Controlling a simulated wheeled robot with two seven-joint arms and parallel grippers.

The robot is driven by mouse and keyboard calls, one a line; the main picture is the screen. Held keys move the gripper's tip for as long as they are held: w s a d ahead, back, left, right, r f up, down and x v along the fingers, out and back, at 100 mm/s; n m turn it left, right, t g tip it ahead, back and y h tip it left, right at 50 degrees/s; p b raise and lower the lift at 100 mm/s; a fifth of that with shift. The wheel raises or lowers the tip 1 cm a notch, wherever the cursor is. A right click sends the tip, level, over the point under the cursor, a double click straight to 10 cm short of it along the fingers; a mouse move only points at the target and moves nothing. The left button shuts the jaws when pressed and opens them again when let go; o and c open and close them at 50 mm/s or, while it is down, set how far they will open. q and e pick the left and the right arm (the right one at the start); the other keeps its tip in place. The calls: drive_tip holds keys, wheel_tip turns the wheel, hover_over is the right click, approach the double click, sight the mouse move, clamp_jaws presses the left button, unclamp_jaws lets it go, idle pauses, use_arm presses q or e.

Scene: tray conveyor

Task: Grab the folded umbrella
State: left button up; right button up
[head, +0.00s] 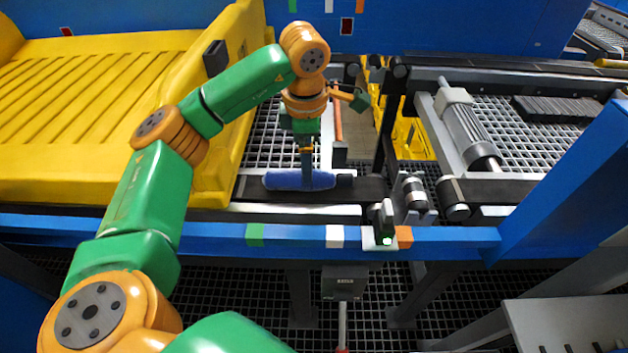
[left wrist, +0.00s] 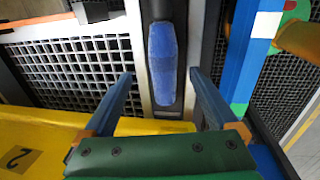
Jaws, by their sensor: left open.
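The folded umbrella (head: 300,180) is a blue roll with a dark end at its right, lying lengthwise on a dark conveyor belt (head: 372,188) behind the blue rail. In the left wrist view the umbrella (left wrist: 163,62) runs up the picture between the fingers. My left gripper (head: 306,168) points down over the middle of the umbrella and hides a small part of it. The left gripper (left wrist: 160,78) is open in the left wrist view, with one finger on each side of the umbrella and a gap to each. My right gripper is not in view.
A large yellow chute (head: 110,110) stands to the left of the belt. A blue rail (head: 290,237) with a small sensor (head: 384,225) runs along the front. A metal roller (head: 467,128) and more conveyor frames lie to the right.

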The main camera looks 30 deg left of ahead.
use_arm(q)
drive_tip(key=f, duration=0.7)
drive_tip(key=shift+w+a, duration=0.1)
drive_tip(key=shift+a, duration=0.25)
clamp_jaws()
